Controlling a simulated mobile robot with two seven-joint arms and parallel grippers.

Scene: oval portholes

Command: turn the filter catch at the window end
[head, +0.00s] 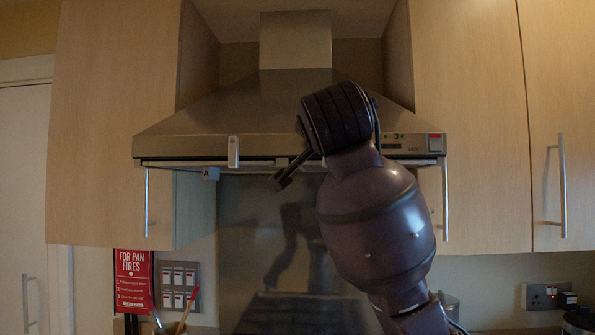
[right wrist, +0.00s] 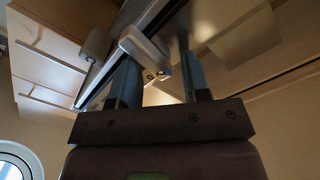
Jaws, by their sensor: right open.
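The range hood (head: 225,112) hangs between wooden cupboards in the head view. A small pale upright piece (head: 233,151) sits on its front lip, left of centre. A small tag marked A (head: 210,174) hangs just below the lip. I cannot tell for sure which part is the filter catch. My right gripper (head: 279,182) is just under the hood's lip, right of the tag. In the right wrist view my right gripper (right wrist: 160,82) is open, its fingers pointing up towards the hood's underside. A pale rounded block (right wrist: 143,48) is beyond the left finger; contact is unclear. My left gripper is out of view.
A round window (right wrist: 14,168) shows at the lower left of the right wrist view. Cupboard doors with bar handles (head: 562,185) flank the hood. A red pan-fire sign (head: 133,280) and a switch panel (head: 179,285) are below left. My right arm hides part of the hood.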

